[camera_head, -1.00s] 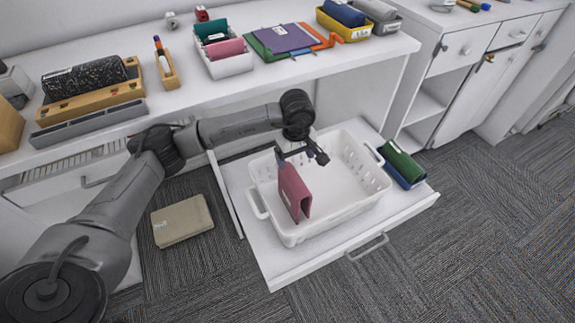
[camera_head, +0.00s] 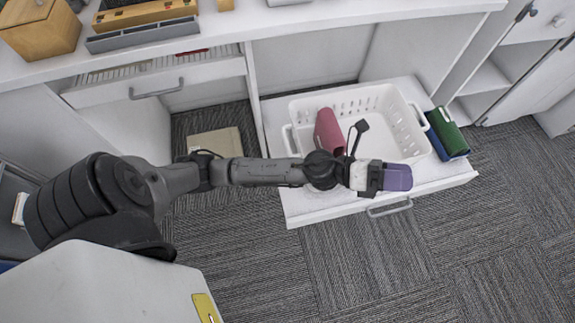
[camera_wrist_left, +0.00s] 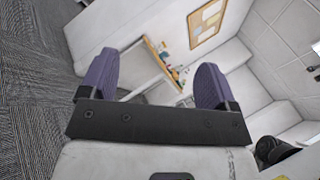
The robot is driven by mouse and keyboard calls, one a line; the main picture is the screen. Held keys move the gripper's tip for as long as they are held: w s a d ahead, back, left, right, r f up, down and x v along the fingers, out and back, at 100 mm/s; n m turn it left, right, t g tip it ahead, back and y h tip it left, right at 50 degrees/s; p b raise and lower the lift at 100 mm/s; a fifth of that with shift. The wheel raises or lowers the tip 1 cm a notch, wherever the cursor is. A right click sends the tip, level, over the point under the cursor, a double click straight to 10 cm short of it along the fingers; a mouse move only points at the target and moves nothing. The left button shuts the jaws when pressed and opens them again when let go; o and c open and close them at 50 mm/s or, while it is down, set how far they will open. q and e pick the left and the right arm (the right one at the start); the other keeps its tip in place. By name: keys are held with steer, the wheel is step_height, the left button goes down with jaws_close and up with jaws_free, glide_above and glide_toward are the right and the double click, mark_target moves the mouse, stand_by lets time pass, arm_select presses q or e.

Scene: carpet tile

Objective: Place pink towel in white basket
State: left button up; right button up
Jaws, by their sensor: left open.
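The pink towel (camera_head: 327,133) is folded and stands inside the white basket (camera_head: 299,112), near its left side, in the head view. The basket has slotted walls and sits in the pulled-out white drawer (camera_head: 300,208). My left gripper (camera_head: 398,177) is in front of the basket's near right part, apart from the towel. Its purple fingers overlap in the head view. In the left wrist view the fingers (camera_wrist_left: 160,80) are spread wide with nothing between them. My left arm hides part of the basket's near side. My right gripper is not in view.
A beige box (camera_head: 216,142) is on the carpet left of the drawer. A wooden box (camera_head: 42,30) stands on the counter above. The carpet in front is clear.

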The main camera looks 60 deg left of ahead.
arm_select(q)
steer(key=s+a+f+n+y, duration=0.3)
steer(key=a+f+n+y, duration=0.4)
steer(key=n, duration=0.5)
steer(key=s+a+f+n+y, duration=0.3)
steer(key=f+n+y, duration=0.2)
steer(key=n+y, duration=0.55)
steer(key=s+f+n+g+h, duration=0.1)
steer(key=s+f+n+g, duration=0.4)
steer(key=s, duration=0.5)
steer(key=s+f+n+g+h, duration=0.1)
steer(key=s+f+n+g, duration=0.4)
steer(key=s, duration=0.5)
steer(key=shift+a+f+g, duration=0.3)
steer(key=shift+f+g, duration=0.1)
steer(key=shift+g, duration=0.4)
